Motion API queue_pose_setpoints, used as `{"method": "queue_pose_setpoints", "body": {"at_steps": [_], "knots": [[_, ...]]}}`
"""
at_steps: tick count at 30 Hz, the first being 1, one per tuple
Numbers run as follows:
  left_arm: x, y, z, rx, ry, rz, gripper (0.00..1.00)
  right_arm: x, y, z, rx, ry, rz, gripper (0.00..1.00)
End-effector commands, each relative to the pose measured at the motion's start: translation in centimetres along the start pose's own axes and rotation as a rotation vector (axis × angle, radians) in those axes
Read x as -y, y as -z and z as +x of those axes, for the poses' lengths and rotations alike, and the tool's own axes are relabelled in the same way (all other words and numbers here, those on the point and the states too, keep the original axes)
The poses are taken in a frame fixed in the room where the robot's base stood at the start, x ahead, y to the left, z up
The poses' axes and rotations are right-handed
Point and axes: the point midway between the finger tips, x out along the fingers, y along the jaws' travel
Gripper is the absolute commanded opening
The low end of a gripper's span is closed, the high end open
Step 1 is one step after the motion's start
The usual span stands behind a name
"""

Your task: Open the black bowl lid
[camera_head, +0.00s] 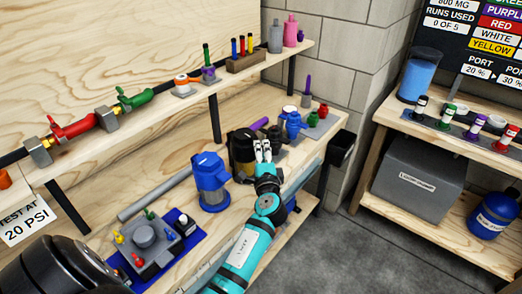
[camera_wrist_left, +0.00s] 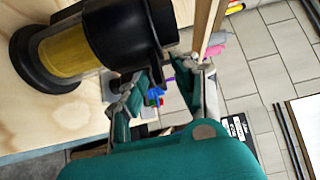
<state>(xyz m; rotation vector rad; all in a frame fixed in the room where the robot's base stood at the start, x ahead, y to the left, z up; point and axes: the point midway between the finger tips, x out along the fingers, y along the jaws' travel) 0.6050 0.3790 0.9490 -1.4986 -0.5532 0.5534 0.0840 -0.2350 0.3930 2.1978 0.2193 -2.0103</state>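The black bowl filter (camera_head: 241,146) stands upright on the workbench in the head view, partly behind my left gripper. In the left wrist view its black lid (camera_wrist_left: 122,32) and the yellow filter (camera_wrist_left: 72,53) inside the bowl fill the upper left, lying sideways in the picture. My left gripper (camera_head: 263,148) is beside the lid's right side. In the left wrist view my left gripper (camera_wrist_left: 168,90) has its fingers spread with nothing between them. One finger is close to the lid; I cannot tell whether it touches. My right gripper is not in view.
A blue filter unit (camera_head: 209,180) stands on the workbench left of the black one. A grey block with colored knobs (camera_head: 147,239) sits on a blue mat. Small blue and red parts (camera_head: 293,124) stand behind my gripper. A shelf (camera_head: 190,97) runs above the bench.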

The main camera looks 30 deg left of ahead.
Motion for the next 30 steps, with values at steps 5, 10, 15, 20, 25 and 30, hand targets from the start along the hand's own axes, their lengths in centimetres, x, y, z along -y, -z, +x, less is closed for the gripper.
{"method": "queue_pose_setpoints", "body": {"at_steps": [5, 10, 15, 20, 25, 30], "knots": [[0.0, 0.0, 0.0, 0.000, 0.000, 0.000, 0.14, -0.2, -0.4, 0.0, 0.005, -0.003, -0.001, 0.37], [0.0, 0.0, 0.0, 0.000, 0.000, 0.000, 0.00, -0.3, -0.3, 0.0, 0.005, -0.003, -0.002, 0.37], [0.0, 0.0, 0.0, 0.000, 0.000, 0.000, 0.00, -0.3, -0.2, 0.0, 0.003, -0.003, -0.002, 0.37], [0.0, 0.0, 0.0, 0.000, 0.000, 0.000, 0.00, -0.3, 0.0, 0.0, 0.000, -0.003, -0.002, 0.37], [0.3, 0.1, 0.2, 0.001, -0.006, -0.006, 0.00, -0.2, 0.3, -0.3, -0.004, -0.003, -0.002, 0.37], [1.4, 0.7, 1.0, 0.001, -0.038, -0.041, 0.00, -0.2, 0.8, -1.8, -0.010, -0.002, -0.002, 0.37]]}}
